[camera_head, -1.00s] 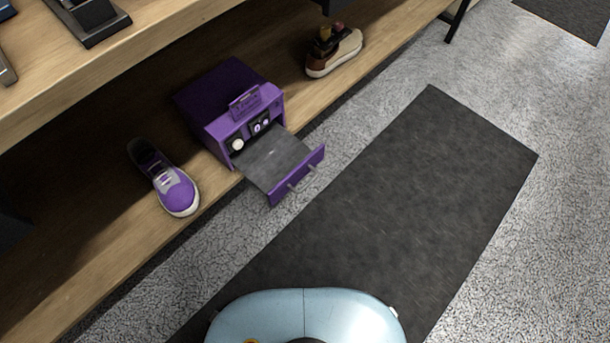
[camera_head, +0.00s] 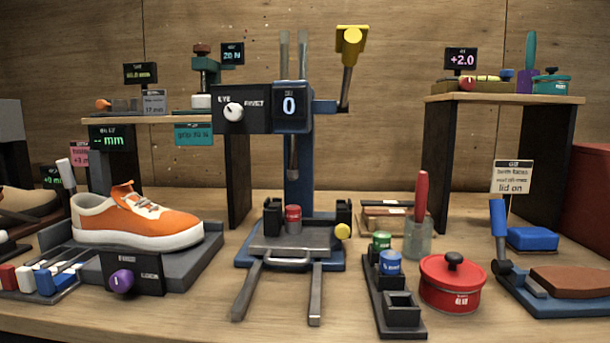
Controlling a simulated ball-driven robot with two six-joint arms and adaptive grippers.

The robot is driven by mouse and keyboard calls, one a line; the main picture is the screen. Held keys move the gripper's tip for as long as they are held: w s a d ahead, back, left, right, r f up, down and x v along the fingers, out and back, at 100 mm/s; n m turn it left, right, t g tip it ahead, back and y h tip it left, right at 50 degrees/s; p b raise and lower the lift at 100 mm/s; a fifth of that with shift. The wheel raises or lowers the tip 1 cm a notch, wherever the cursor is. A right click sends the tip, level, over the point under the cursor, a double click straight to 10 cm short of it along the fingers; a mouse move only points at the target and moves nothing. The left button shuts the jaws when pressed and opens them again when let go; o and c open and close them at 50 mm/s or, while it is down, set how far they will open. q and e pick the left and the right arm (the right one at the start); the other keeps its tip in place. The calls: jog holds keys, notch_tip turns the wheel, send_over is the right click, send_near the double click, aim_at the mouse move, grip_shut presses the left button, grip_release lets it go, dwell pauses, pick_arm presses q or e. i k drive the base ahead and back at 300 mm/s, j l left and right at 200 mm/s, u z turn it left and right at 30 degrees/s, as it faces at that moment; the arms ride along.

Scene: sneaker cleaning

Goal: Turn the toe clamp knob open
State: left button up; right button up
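An orange and cream sneaker (camera_head: 140,217) sits on a grey block (camera_head: 198,258) at the left of the bench, its toe toward the right. A purple knob (camera_head: 122,280) is on a black panel (camera_head: 150,274) at the front of this block; the small lettering is hard to read. It appears to be the toe clamp knob, though no label confirms this. A white dial (camera_head: 233,111) and a small yellow knob (camera_head: 342,231) are on the blue press (camera_head: 298,170) in the middle. Neither of my grippers is in view.
A rack of coloured pieces (camera_head: 42,280) lies left of the purple knob. The press's grey rails (camera_head: 247,291) reach forward to its right. A black holder (camera_head: 388,300), a red pot (camera_head: 451,285) and a blue-handled tool (camera_head: 498,220) stand further right. Bare bench (camera_head: 190,308) lies in front.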

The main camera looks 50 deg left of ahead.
aim_at(201, 50)
jog(key=u, duration=2)
jog(key=i+j, duration=0.1)
jog(key=i, duration=0.1)
